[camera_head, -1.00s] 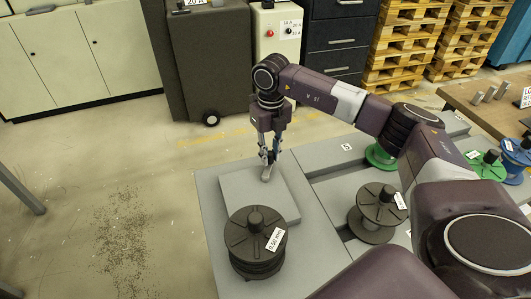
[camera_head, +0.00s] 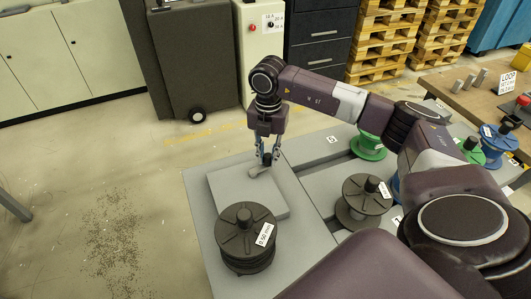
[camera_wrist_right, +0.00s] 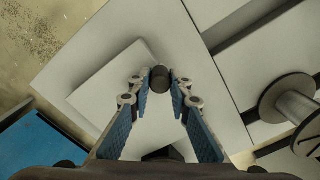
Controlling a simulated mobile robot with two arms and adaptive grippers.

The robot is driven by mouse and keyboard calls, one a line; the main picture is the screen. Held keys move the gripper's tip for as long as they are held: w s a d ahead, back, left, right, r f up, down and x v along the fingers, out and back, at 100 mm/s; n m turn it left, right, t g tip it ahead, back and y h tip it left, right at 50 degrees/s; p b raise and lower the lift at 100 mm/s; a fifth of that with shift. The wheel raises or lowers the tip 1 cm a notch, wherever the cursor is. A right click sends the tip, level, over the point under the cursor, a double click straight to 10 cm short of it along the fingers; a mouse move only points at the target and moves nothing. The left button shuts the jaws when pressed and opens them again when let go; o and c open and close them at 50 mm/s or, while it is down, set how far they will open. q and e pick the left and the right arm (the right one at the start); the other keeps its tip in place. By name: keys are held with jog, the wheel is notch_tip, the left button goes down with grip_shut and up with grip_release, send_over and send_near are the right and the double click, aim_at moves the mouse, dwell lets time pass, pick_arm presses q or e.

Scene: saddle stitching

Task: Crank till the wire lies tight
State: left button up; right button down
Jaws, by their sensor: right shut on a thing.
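My right gripper (camera_head: 267,158) is above the grey block (camera_head: 240,207), near its far right corner. Its fingers are shut on the dark knob of a small grey crank (camera_head: 257,171), which points left and toward me from the knob. In the right wrist view the dark round knob (camera_wrist_right: 160,78) sits between the fingertips. A dark spool (camera_head: 246,238) labelled 0.50 mm stands upright at the near edge of the block. I cannot make out any wire, so its tightness does not show. My left gripper is out of view.
Another dark spool (camera_head: 364,200) and a green spool (camera_head: 369,146) stand to the right on the grey bench (camera_head: 205,241). A wooden table (camera_head: 440,84) is at the far right. Open floor (camera_head: 110,190) lies to the left.

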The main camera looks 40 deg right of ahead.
aim_at(269, 157)
jog(key=shift+s+m, duration=0.2)
jog(key=shift+m, duration=0.5)
jog(key=c, duration=1.8)
grip_release()
jog(key=shift+s, duration=0.1)
jog(key=shift+o, duration=0.2)
notch_tip(269, 157, up, 12)
